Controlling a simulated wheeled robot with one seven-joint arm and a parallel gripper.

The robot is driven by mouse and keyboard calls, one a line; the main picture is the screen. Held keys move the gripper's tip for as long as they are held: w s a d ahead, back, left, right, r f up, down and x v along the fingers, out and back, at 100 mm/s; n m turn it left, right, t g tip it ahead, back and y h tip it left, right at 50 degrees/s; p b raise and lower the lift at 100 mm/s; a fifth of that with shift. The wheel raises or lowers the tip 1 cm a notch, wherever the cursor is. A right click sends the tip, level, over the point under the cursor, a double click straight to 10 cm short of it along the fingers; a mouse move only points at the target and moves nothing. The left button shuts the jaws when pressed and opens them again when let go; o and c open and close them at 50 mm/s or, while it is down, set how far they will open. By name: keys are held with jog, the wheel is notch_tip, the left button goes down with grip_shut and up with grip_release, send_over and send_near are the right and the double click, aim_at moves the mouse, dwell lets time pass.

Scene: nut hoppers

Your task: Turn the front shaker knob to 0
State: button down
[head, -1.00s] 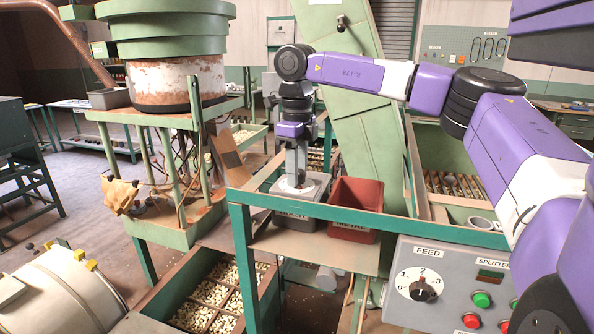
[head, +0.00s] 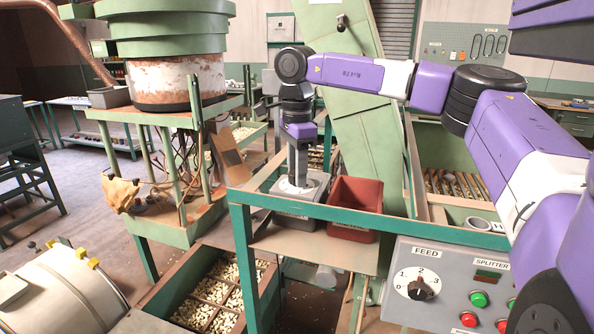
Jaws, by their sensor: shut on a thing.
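A white round face (head: 284,186) shows around the fingertips, like a dial. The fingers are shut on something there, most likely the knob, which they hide. The marks on this face and the pointer's direction cannot be read. Another knob, the black feed knob (head: 421,289), sits on a white dial marked 0 to 3 on the grey control panel at the lower right. My gripper is well away from it.
A red bin (head: 355,205) stands just right of the grey box. A green rail (head: 380,224) runs in front of both. A green hopper with nuts in compartments (head: 213,292) lies below left. Red and green buttons (head: 478,299) sit beside the feed knob.

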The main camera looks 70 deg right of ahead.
jog(key=shift+w+r+n, duration=0.1)
jog(key=shift+n, duration=0.4)
jog(key=c, duration=0.9)
grip_release()
jog(key=shift+c, duration=0.2)
jog(key=shift+r+b, duration=0.45)
jog(key=shift+r, duration=3.4)
